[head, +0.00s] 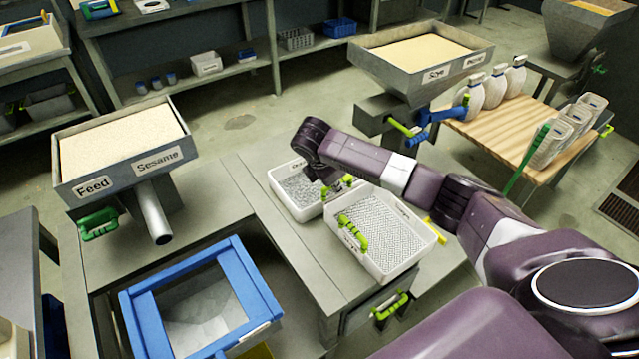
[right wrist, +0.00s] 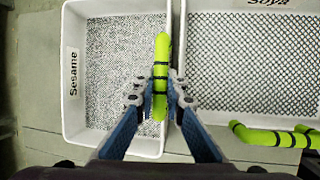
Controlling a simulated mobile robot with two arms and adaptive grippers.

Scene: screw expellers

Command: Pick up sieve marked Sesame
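The Sesame sieve is a white rectangular tray with a fine grey mesh and a green handle. In the head view the sieve (head: 281,200) lies on the grey table, partly hidden by my right gripper (head: 338,186). The sieve's label wall (right wrist: 72,85) shows at the left of the right wrist view. There my right gripper (right wrist: 161,88) has its fingers on both sides of the green handle (right wrist: 160,75) and looks shut on it. The sieve appears still at table level. My left gripper is in neither view.
The Soya sieve (head: 400,270), with a coarser mesh and green handles, stands close to the right of the Sesame sieve. A feed hopper (head: 120,165) marked Sesame stands at left. A blue-framed box (head: 140,318) is in front. Bare table lies between hopper and sieves.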

